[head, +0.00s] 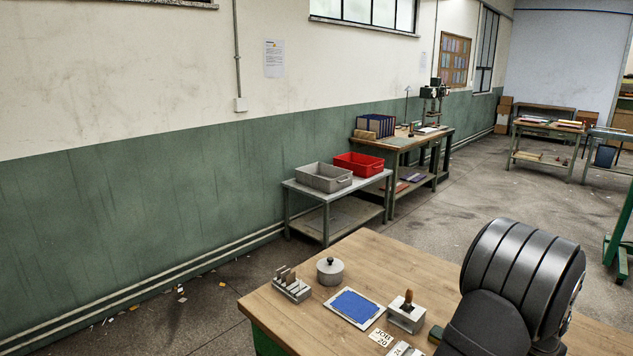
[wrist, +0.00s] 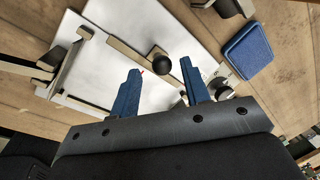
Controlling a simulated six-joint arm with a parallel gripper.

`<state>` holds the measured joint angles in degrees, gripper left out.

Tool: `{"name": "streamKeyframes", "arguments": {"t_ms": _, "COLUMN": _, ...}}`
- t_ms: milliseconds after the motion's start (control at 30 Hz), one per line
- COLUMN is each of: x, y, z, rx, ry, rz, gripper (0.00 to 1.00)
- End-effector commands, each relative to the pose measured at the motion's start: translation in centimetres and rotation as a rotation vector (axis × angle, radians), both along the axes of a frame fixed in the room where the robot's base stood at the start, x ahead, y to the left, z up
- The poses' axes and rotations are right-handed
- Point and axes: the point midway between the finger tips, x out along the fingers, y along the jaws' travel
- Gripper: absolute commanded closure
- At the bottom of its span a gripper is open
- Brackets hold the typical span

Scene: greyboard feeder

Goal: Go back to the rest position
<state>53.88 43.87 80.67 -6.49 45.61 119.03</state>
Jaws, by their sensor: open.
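My gripper (wrist: 160,68) shows in the wrist view with two blue fingers spread apart and nothing held between them. Behind the gap is a white plate (wrist: 118,45) with beige guide bars along its edges. The fingers hide part of the plate. In the head view my dark arm covers the right part of the wooden bench (head: 262,300), and my gripper is out of sight.
On the bench stand a slotted metal block (head: 292,288), a lidded pot (head: 330,270), a white tray with blue filling (head: 376,316) and a grey block with a wooden-handled tool (head: 406,316). A blue pad (wrist: 247,51) lies right of the plate in the wrist view.

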Motion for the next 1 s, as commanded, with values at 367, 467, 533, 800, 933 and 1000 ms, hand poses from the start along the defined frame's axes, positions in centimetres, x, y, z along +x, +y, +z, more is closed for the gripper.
{"name": "streamKeyframes", "arguments": {"t_ms": 367, "x": -0.2, "y": 1.0, "z": 5.6, "rx": -0.003, "ry": -0.002, "rz": 0.001, "gripper": 0.57}}
{"name": "streamKeyframes", "arguments": {"t_ms": 467, "x": -0.2, "y": 1.4, "z": 7.6, "rx": -0.003, "ry": -0.001, "rz": 0.001, "gripper": 0.57}}
{"name": "streamKeyframes", "arguments": {"t_ms": 533, "x": -0.3, "y": 1.7, "z": 8.9, "rx": -0.002, "ry": -0.001, "rz": 0.001, "gripper": 0.57}}
{"name": "streamKeyframes", "arguments": {"t_ms": 800, "x": -0.6, "y": 2.7, "z": 14.3, "rx": -0.002, "ry": 0.0, "rz": 0.0, "gripper": 0.57}}
{"name": "streamKeyframes", "arguments": {"t_ms": 933, "x": -0.7, "y": 3.2, "z": 16.8, "rx": -0.002, "ry": 0.0, "rz": 0.0, "gripper": 0.57}}
{"name": "streamKeyframes", "arguments": {"t_ms": 1000, "x": -0.7, "y": 3.0, "z": 15.0, "rx": 0.006, "ry": 0.005, "rz": -0.001, "gripper": 0.57}}
